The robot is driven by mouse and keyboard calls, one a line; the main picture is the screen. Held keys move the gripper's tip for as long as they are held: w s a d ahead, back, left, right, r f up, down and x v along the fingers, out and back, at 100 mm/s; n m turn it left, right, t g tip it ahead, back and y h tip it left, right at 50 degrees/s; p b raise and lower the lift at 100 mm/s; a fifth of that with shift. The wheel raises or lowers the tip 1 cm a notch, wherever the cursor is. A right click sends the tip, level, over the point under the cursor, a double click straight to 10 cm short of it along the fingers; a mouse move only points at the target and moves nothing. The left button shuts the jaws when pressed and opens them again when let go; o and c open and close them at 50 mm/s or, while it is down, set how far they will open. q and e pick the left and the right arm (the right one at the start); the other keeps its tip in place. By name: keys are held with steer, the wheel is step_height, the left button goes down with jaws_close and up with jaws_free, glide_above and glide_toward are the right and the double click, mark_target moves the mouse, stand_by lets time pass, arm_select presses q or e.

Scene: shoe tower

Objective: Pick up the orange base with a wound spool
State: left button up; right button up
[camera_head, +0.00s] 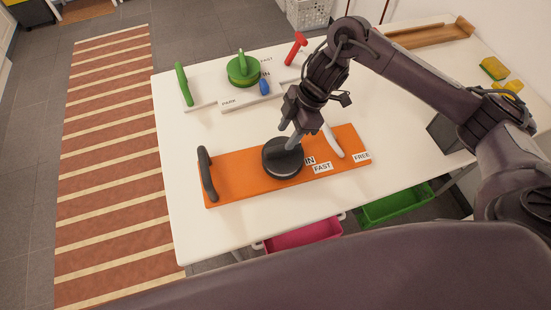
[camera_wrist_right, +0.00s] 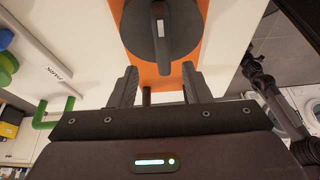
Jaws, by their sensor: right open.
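The orange base (camera_head: 235,168) lies flat on the white table, near its front edge. It carries a round black spool (camera_head: 277,165), a dark handle (camera_head: 207,174) at its left end and a white bar (camera_head: 333,141) to the right. Labels read IN, FAST and FREE. My right gripper (camera_head: 291,122) is just above and behind the spool. My left gripper is out of view.
Behind is a white base (camera_head: 236,103) with a green spool (camera_head: 242,72), a green handle (camera_head: 184,84), a blue knob (camera_head: 264,87) and a red handle (camera_head: 295,48). A wooden tray (camera_head: 430,36) and yellow sponges (camera_head: 494,68) lie at the right back. Pink (camera_head: 303,235) and green (camera_head: 397,205) bins sit below the front edge.

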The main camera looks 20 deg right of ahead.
mark_target(277, 147)
steer(key=x, duration=0.6)
steer(key=shift+s+a, duration=0.2)
steer(key=shift+a, duration=0.3)
steer(key=shift+c, duration=0.2)
jaws_close()
stand_by(0.6)
steer(key=shift+w+r, duration=0.1)
